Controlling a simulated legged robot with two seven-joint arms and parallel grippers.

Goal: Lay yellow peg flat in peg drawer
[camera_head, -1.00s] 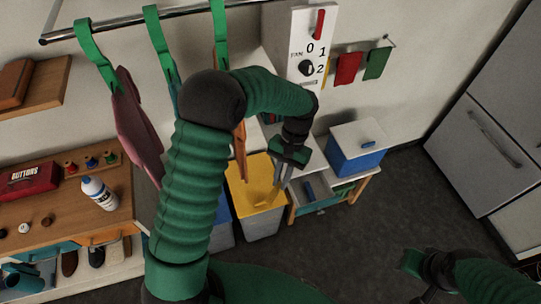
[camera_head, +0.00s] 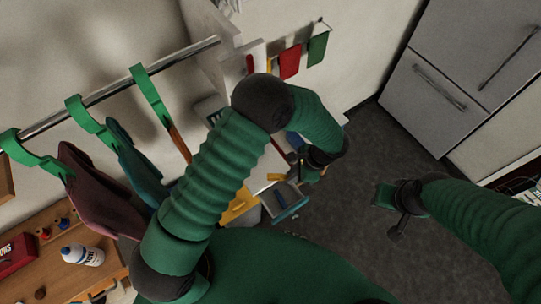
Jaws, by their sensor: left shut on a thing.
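My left gripper (camera_head: 296,168) is at the centre, partly hidden by its own wrist, and is shut on a small yellow piece (camera_head: 277,177) that looks like the yellow peg. It is above and a little behind the open peg drawer (camera_head: 291,210), a grey tray with a teal front. A blue piece (camera_head: 280,200) lies in the drawer. The peg's tilt and its exact hold are hard to make out. My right gripper (camera_head: 390,212) is at the right over the dark floor, away from the drawer; its fingers are too dark to read.
A yellow bin (camera_head: 240,207) stands just left of the drawer, partly behind my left arm. Mitts hang from a rail (camera_head: 110,92) at the left. A wooden counter (camera_head: 50,270) holds a white bottle (camera_head: 82,256). The floor right of the drawer is clear.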

